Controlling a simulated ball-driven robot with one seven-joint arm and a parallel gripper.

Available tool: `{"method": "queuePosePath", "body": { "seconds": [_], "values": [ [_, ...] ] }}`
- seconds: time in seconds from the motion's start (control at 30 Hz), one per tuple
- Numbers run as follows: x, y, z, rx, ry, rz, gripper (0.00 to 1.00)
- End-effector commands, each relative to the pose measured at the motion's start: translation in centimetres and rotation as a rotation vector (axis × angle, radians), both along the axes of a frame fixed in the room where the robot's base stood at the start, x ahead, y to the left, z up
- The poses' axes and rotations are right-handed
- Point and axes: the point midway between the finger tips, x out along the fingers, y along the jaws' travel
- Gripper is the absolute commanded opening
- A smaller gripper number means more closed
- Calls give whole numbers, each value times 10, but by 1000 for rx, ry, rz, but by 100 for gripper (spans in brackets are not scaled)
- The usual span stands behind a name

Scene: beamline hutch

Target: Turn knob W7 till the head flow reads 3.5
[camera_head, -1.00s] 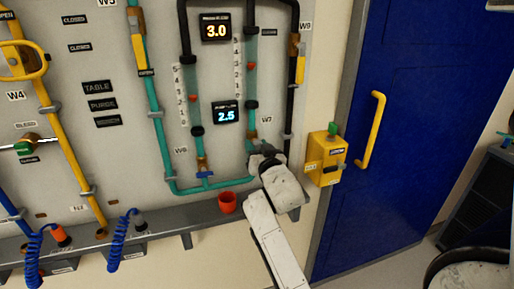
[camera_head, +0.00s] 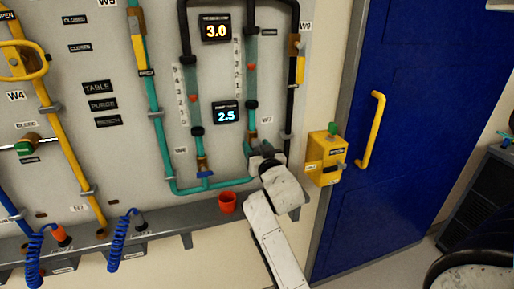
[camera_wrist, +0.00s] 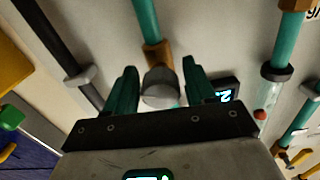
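Knob W7 shows in the wrist view as a grey round knob (camera_wrist: 160,88) below a brass fitting on a teal pipe. My gripper (camera_wrist: 160,90) has its two teal fingers apart, one on each side of the knob, with a narrow gap showing on both sides. In the head view my gripper (camera_head: 262,152) is at the foot of the right flow tube (camera_head: 251,80), by the W7 label, and my wrist hides the knob. The lower display (camera_head: 227,112) reads 2.5. The upper display (camera_head: 216,28) reads 3.0. Their captions are too small to read.
A blue tap handle (camera_head: 205,174) is on the left tube, W6. A red cup (camera_head: 227,203) stands on the ledge (camera_head: 165,226) below. A yellow box with a green button (camera_head: 326,158) is right of my gripper, beside the blue door (camera_head: 420,120).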

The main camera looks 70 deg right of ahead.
Motion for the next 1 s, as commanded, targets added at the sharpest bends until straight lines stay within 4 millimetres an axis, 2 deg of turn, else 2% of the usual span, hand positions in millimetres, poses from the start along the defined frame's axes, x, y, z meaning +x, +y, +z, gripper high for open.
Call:
{"method": "queuePosePath", "body": {
  "seconds": [0.1,0.33,0.47,0.8,1.0],
  "values": [
    [0,0,1,-2,-1,0,65],
    [0,0,1,-2,-2,0,65],
    [-6,7,0,-2,-3,1,65],
    [-46,55,-2,-2,0,2,65],
    [-64,75,-1,-2,-1,0,65]
  ]
}}
